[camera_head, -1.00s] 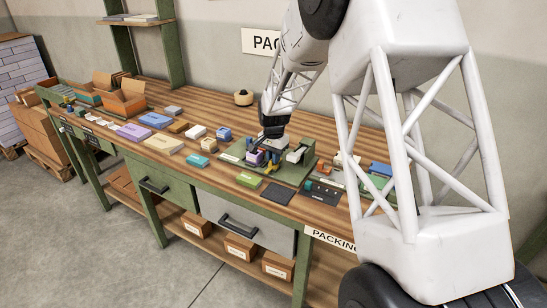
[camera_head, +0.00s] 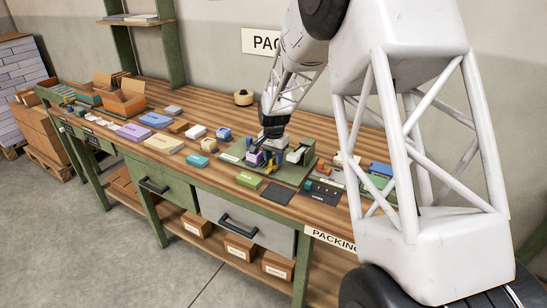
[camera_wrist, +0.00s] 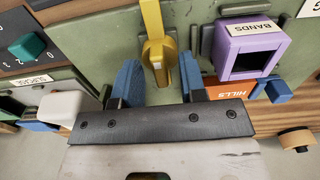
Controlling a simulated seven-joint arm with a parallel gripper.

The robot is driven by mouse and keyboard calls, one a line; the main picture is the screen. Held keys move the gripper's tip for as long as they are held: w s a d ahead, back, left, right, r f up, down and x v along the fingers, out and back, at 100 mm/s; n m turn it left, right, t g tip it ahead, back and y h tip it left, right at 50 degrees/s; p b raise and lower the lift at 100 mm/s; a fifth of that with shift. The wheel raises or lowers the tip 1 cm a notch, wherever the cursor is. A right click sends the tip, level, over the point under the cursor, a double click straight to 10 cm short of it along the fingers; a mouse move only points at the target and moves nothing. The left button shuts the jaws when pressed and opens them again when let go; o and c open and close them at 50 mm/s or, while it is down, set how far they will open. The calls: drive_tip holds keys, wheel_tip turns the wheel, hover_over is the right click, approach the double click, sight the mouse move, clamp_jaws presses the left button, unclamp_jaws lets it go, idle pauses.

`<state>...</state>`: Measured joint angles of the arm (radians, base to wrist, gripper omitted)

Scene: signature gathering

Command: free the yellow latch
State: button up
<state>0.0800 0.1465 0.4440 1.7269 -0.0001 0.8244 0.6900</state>
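The yellow latch (camera_wrist: 153,28) shows in the wrist view as an upright bar with a wider, ring-like lower end, against a green panel. My gripper (camera_wrist: 158,74) is open, its two blue fingers on either side of the latch's lower end. A gap shows on each side of the latch, and I see no clear contact. In the head view my gripper (camera_head: 270,137) is over the green fixture (camera_head: 290,172) on the bench.
Right of the latch in the wrist view are a purple box (camera_wrist: 228,66) marked BANDS and an orange box (camera_wrist: 226,90). A teal knob (camera_wrist: 27,46) and a white block (camera_wrist: 70,106) are at left. Several small boxes cover the bench left of the fixture.

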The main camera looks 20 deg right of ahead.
sight(273, 158)
drive_tip(key=shift+r, duration=0.1)
drive_tip(key=shift+r, duration=3.75)
drive_tip(key=shift+r, duration=0.1)
drive_tip(key=shift+s+r, duration=0.2)
drive_tip(key=shift+s, duration=0.1)
drive_tip(key=s+a+r+n+t, duration=0.15)
drive_tip(key=s+r, duration=0.25)
drive_tip(key=s, duration=0.7)
drive_tip(key=s+a+r+n, duration=0.25)
drive_tip(key=s+r, duration=0.25)
drive_tip(key=s, duration=0.6)
drive_tip(key=s+a+r+n+t, duration=0.15)
drive_tip(key=s+r, duration=0.25)
drive_tip(key=s, duration=0.8)
drive_tip(key=s+f+n, duration=0.2)
drive_tip(key=s+n, duration=0.1)
drive_tip(key=s, duration=0.9)
drive_tip(key=shift+s, duration=0.3)
